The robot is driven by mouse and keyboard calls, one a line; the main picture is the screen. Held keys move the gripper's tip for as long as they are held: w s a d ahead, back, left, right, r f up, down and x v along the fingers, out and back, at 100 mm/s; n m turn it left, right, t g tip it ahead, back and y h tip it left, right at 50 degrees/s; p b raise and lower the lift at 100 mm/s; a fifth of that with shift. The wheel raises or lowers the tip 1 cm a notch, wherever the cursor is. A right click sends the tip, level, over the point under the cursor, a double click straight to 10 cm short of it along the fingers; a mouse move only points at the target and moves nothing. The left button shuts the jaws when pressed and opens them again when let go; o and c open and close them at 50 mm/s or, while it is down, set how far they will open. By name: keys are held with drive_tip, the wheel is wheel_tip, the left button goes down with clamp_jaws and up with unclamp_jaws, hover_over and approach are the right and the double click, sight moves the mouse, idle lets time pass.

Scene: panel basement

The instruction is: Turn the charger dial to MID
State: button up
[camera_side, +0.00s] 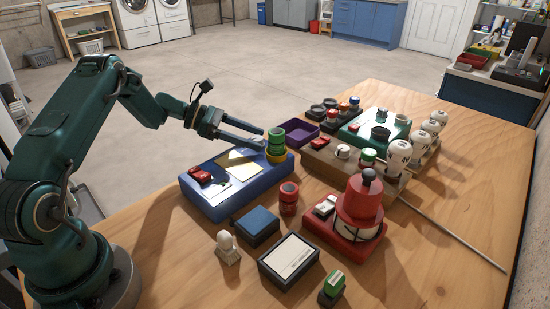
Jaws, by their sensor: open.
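My gripper (261,139) is open, its two fingers pointing right at the far right end of a blue box (220,205). Beside the fingertips, a stack of green and yellow rings (276,145) stands on that box; I cannot tell whether the fingers touch it. The blue box also bears red switches (201,176) and a pale yellow note. A green box (352,137) with dark and grey round knobs (380,133) stands farther back. No lettering on these boxes is legible, so I cannot tell which part is the charger dial or where it points.
A red box (345,244) with a tall red and white piece stands at front right. A tan box (335,167) has white bulb-like pieces beside it. A thin rod (450,233) lies at right. Red rings (289,197), a blue block (255,225) and a labelled box (288,262) crowd the front.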

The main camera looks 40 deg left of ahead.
clamp_jaws()
drive_tip(key=shift+w+r+m+h, duration=0.1)
drive_tip(key=shift+w+m+h, duration=0.05)
drive_tip(key=shift+m+h, duration=0.2)
drive_tip(key=shift+m+g+h, duration=0.25)
drive_tip(key=shift+m+g, duration=0.2)
drive_tip(key=shift+g, duration=0.25)
unclamp_jaws()
drive_tip(key=shift+v, duration=2.65)
